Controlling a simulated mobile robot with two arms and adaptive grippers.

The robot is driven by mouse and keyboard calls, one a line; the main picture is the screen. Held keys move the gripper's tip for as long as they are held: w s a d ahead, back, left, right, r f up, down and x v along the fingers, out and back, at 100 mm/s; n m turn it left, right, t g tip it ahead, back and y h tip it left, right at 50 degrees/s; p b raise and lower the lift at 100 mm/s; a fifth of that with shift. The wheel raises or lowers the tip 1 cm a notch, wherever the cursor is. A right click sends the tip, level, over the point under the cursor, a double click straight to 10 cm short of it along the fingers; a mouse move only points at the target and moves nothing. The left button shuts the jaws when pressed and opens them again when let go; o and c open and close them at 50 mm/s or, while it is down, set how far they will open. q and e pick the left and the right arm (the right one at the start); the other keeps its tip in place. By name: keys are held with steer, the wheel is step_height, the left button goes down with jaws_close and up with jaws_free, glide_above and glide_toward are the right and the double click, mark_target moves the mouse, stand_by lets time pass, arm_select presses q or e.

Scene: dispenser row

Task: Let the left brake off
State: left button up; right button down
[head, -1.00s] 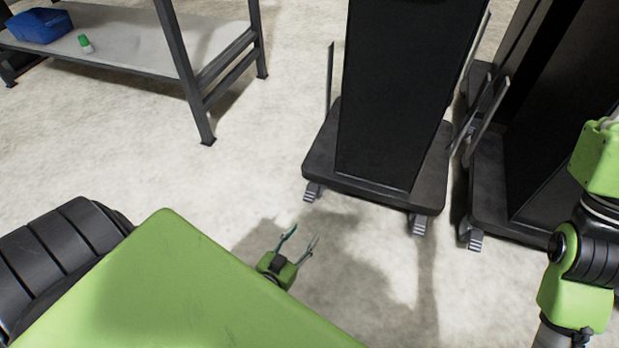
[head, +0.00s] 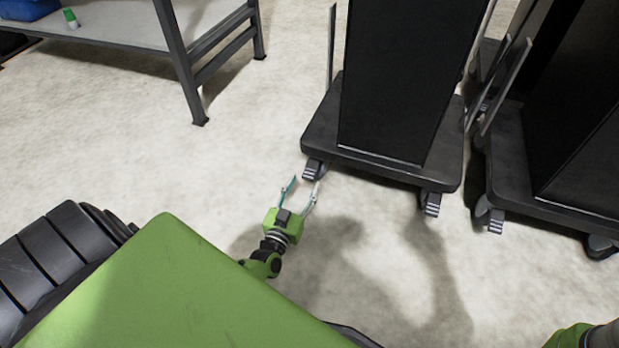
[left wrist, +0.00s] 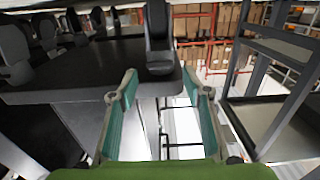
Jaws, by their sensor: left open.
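A black dispenser (head: 395,85) stands on a dark wheeled base (head: 385,162). Its left front caster, with a ridged grey brake pedal (head: 312,170), sits under the left front corner. The right front caster (head: 432,203) also has a pedal. My left gripper (head: 306,183) is open and empty, low over the floor just in front of the left caster, its fingertips close to the pedal. In the left wrist view, which looks upside down, the caster (left wrist: 159,42) shows beyond and between my open fingers (left wrist: 162,95). Whether they touch the pedal I cannot tell. My right gripper is out of view.
A second dispenser base (head: 545,185) stands close on the right, with a narrow gap between. A metal table (head: 130,25) with a blue bin (head: 28,8) and a green-and-white bottle (head: 70,18) is at the upper left. The floor between is clear.

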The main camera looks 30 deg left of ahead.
mark_target(309, 173)
arm_select(q)
steer(key=b+x, duration=0.2)
steer(key=x, duration=0.2)
steer(key=shift+w+f, duration=0.15)
steer(key=shift+w, duration=0.1)
steer(key=shift+w+a, duration=0.2)
steer(key=shift+w, duration=0.4)
jaws_close()
